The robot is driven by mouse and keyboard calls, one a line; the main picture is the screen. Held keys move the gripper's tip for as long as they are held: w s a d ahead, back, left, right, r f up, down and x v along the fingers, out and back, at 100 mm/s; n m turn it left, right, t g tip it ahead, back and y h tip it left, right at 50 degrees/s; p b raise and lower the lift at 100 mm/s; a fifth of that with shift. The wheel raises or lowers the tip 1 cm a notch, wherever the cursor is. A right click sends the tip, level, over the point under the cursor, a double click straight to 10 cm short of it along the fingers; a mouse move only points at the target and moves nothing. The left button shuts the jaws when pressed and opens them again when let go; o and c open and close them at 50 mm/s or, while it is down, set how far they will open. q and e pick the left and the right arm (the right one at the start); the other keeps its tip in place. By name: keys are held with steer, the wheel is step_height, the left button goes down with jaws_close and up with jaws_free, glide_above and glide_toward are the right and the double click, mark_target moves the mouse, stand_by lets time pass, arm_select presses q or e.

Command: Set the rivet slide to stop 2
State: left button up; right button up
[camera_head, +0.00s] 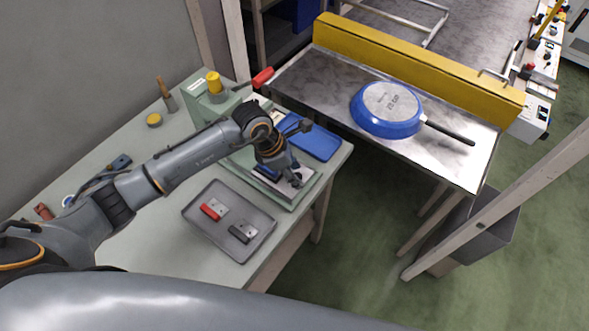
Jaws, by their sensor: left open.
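A pale green machine (205,113) stands on the bench, with a yellow cap (214,83) on top and a lever with a red handle (262,77). Its low base (289,207) reaches toward the front right. My left gripper (293,178) is open and points down over the light plate on this base. A small dark blue part (266,172) shows just left of the fingers. My arm and gripper cover much of the base, so I cannot make out the rivet slide or its stop marks. Touch between fingers and base cannot be told. My right gripper is not in view.
A grey tray (243,251) with a red-handled and a black-handled piece lies in front of the machine. A blue tray (318,143) lies behind the gripper. An upside-down blue pan (387,110) rests on the metal table (462,167), before a yellow rail (420,68).

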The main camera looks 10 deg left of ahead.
arm_select(q)
steer(key=shift+c, duration=0.7)
jaws_close()
steer(key=w+a+b, duration=0.1)
steer(key=a, duration=0.1)
steer(key=w+a+b, duration=0.1)
steer(key=a+b, duration=0.1)
steer(key=a, duration=0.1)
steer(key=w+a+b, duration=0.1)
steer(key=a, duration=0.1)
steer(key=shift+a+f+b, duration=0.15)
steer(key=shift+f+b, duration=0.1)
steer(key=shift+b, duration=0.05)
steer(key=shift+a, duration=0.3)
steer(key=shift+r, duration=0.2)
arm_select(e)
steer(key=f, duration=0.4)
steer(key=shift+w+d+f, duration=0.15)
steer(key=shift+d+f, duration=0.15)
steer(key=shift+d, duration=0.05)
arm_select(q)
steer(key=shift+o, duration=0.7)
jaws_free()
steer(key=shift+r, duration=0.1)
